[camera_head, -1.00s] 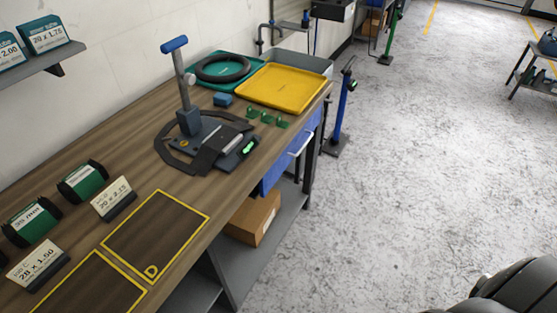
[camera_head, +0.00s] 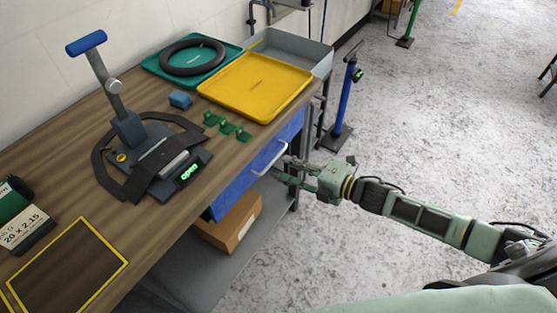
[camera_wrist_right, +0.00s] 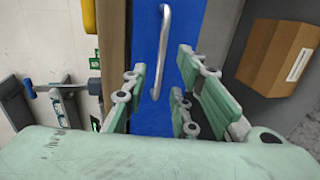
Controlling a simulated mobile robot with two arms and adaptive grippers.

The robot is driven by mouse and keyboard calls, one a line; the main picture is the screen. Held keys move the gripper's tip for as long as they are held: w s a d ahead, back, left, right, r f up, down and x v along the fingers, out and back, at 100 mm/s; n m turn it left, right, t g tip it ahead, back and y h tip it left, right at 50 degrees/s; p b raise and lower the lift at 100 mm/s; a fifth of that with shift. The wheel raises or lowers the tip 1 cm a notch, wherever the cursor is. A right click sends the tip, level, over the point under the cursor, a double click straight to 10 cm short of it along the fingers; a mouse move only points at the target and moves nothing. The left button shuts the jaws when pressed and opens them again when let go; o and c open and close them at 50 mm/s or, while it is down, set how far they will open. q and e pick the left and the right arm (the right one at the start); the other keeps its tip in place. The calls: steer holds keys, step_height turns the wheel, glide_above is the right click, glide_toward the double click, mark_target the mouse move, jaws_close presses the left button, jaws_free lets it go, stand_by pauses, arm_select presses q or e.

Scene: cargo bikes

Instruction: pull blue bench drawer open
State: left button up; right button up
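The blue drawer (camera_head: 240,188) sits under the front edge of the wooden bench and looks shut. Its pale bar handle (camera_head: 269,158) is on the front face. In the right wrist view the handle (camera_wrist_right: 162,52) stands ahead of the fingers, between their lines, against the blue drawer front (camera_wrist_right: 186,22). My right gripper (camera_head: 283,172) is open in front of the drawer, close to the handle; the wrist view shows the fingers (camera_wrist_right: 163,88) spread with nothing held. I cannot tell if a fingertip touches the handle. My left gripper is not in view.
A yellow tray (camera_head: 256,88), a teal tray with a black tyre (camera_head: 192,57) and a clamp device (camera_head: 150,160) stand on the bench (camera_head: 105,203). A cardboard box (camera_head: 230,221) lies on the lower shelf. A blue post stand (camera_head: 345,105) is beyond the bench end. Floor at right is clear.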

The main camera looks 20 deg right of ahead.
steer(key=shift+x, duration=2.75)
steer(key=shift+d, duration=0.1)
steer(key=shift+c, duration=0.5)
jaws_close()
